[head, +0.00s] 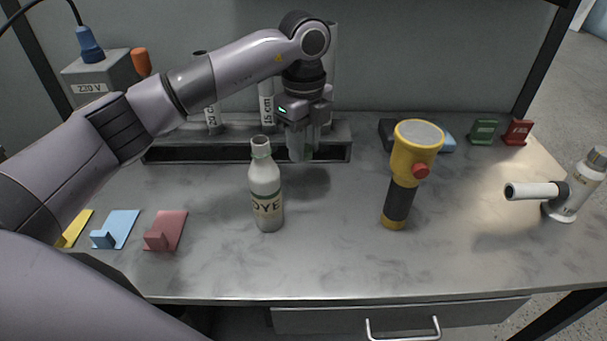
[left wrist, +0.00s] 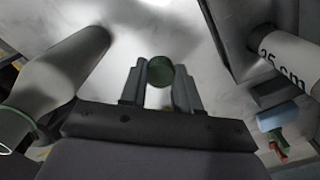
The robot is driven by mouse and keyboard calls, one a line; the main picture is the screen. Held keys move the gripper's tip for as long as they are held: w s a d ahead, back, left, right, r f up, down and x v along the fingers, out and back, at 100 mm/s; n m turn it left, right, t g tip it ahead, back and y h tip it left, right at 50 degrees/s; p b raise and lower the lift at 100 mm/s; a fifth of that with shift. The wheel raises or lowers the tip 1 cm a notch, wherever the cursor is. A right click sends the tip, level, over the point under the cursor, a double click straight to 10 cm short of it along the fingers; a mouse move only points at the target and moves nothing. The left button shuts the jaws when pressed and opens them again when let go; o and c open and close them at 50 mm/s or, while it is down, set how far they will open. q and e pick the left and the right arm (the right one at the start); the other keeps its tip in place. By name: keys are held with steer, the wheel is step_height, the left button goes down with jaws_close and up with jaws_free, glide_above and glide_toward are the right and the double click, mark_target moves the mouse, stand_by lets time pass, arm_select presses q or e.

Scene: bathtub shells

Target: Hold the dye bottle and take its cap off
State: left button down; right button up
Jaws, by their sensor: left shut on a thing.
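The dye bottle (head: 266,190), pale with "DYE" lettering, stands upright on the grey table, left of the middle. Its neck looks uncapped, with a green ring below the mouth, and no gripper is on it. It also shows at the left of the left wrist view (left wrist: 62,75). My left gripper (head: 302,150) is above the table, right of and behind the bottle's neck. In the left wrist view its fingers (left wrist: 160,85) are shut on the round green cap (left wrist: 160,71). In the head view the fingers mostly hide the cap. My right gripper is out of view.
Behind the gripper is a dark rack (head: 200,152) with upright tubes marked in cm. A yellow flashlight (head: 405,175) stands to the right, a white device (head: 575,190) farther right. Coloured plates (head: 165,232) lie front left. The table between bottle and flashlight is clear.

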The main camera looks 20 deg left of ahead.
mark_target(304, 188)
arm_select(q)
step_height(304, 188, down, 8)
steer(key=shift+f, duration=0.2)
stand_by(0.3)
steer(key=shift+f, duration=0.15)
steer(key=c, duration=0.8)
jaws_free()
step_height(304, 188, up, 12)
steer(key=shift+r+b, duration=0.2)
steer(key=shift+b, duration=0.15)
